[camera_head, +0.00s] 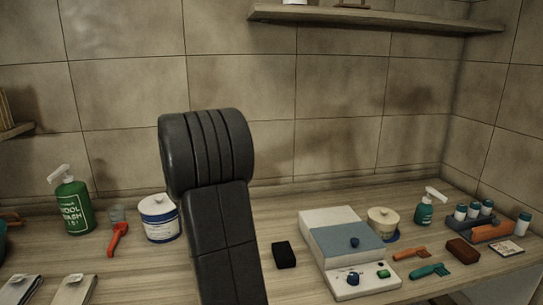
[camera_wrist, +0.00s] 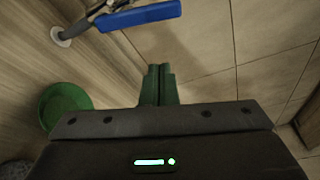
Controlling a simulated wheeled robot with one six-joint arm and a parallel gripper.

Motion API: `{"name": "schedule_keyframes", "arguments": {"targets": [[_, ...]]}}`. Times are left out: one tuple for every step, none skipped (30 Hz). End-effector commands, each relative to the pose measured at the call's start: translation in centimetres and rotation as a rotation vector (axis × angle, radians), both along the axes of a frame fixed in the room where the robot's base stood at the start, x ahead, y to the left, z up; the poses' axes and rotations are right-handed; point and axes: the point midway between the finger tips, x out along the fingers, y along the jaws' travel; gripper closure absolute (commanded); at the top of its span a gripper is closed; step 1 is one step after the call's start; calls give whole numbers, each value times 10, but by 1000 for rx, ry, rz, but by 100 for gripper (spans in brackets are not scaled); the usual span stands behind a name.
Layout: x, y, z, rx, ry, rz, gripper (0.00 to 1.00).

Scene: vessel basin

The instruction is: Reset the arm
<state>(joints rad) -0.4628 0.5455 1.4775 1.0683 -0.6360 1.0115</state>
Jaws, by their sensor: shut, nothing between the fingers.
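My gripper (camera_wrist: 159,70) shows in the wrist view with its two dark green fingers closed together and nothing between them. Tiled wall or floor surface fills the view beyond the fingertips. In the head view my dark arm rises in the middle of the picture in front of the counter and wall; the gripper itself cannot be made out there. The arm hides part of the counter behind it.
The wooden counter (camera_head: 285,225) holds a green pump bottle (camera_head: 75,207), a white tub (camera_head: 159,222), a black block (camera_head: 284,255) and a grey-white device (camera_head: 345,245). A shelf (camera_head: 380,20) is high on the wall. The wrist view shows a green bowl (camera_wrist: 65,105) and a blue-handled object (camera_wrist: 138,16).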

Motion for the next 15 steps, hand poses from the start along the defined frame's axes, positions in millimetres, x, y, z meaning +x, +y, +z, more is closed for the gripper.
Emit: {"name": "schedule_keyframes", "arguments": {"targets": [[-2,0,2,-32,-2,-5,100],[-3,0,3,-54,-3,-9,100],[-4,0,4,-82,-5,-15,100],[-6,0,5,-104,-5,-18,100],[-10,0,5,-125,-6,-21,100],[-14,1,7,-152,-7,-26,100],[-21,1,6,-148,-7,-25,100],[-26,2,7,-145,-7,-25,100],[-34,3,7,-144,-6,-25,100],[-39,4,8,-144,-8,-24,100],[-44,4,8,-144,-7,-24,100],[-51,5,9,-143,-8,-24,100],[-57,5,9,-142,-7,-24,100],[-58,5,9,-143,-5,-25,100],[-46,3,10,-144,-4,-29,100]]}}
